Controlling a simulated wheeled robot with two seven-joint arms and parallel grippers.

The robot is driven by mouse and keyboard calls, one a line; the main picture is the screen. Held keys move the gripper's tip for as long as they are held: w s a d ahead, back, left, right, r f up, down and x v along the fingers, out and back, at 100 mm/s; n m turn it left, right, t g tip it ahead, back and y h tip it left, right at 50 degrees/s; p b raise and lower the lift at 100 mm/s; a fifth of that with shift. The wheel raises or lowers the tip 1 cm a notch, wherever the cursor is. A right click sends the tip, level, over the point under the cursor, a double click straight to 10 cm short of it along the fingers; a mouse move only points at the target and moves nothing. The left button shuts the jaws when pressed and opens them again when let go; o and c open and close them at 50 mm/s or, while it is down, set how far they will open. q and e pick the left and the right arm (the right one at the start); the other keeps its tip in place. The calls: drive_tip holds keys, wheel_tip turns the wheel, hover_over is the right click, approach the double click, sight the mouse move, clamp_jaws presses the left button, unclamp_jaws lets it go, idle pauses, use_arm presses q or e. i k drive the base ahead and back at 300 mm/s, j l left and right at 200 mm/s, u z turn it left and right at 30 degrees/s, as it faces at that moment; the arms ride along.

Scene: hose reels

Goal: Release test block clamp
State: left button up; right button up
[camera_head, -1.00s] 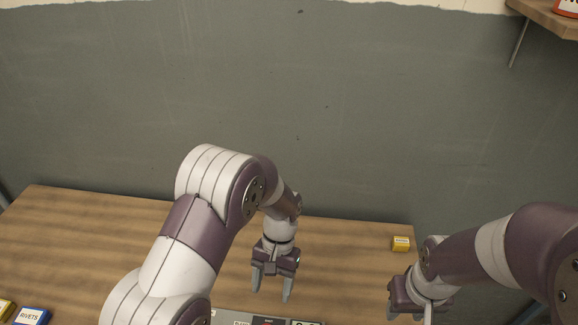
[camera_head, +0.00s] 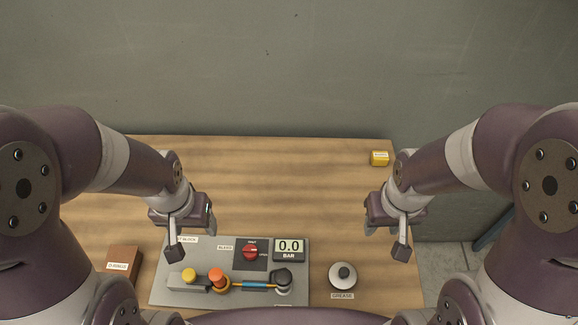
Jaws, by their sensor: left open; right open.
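The grey test block panel (camera_head: 230,298) lies on the bench at the lower middle of the head view. My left gripper (camera_head: 174,250) is open and empty above the panel's upper left corner. My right gripper (camera_head: 401,250) is open and empty, right of the panel.
A grease pot (camera_head: 343,275) stands right of the panel. A brown box (camera_head: 124,262) stands left of it. A small yellow box (camera_head: 380,158) sits at the bench's back right. The wooden bench (camera_head: 290,190) is clear between my arms. A wall stands behind.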

sight(198, 278)
drive_tip(key=u, duration=1.35)
